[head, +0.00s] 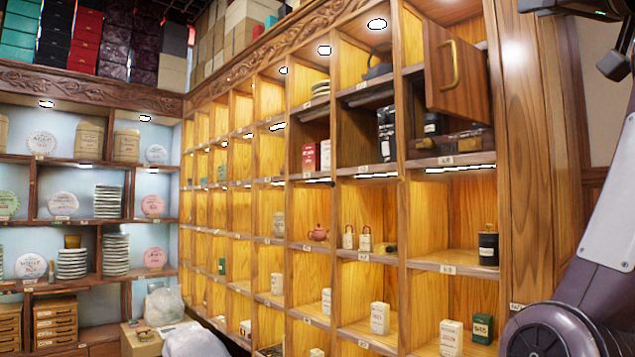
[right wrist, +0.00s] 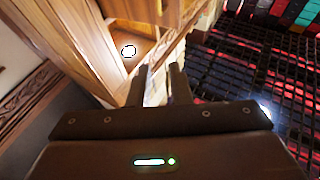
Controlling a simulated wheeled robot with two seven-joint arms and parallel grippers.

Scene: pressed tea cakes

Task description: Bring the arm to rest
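My right arm (head: 600,260) rises along the right edge of the head view, beside the end panel of the wooden shelf wall. A dark part of that arm shows at the top right corner, cut by the frame. In the right wrist view my right gripper (right wrist: 157,78) points up, its two dark fingers apart with nothing seen between them. It is clear of the tea goods. My left gripper is not in view.
The wooden shelf wall (head: 508,150) holds tins, boxes and a teapot (head: 318,233). A small cabinet door (head: 457,70) with a brass handle stands open at its upper right. Side shelves (head: 75,160) with stacked tea cakes (head: 108,201) stand at the left.

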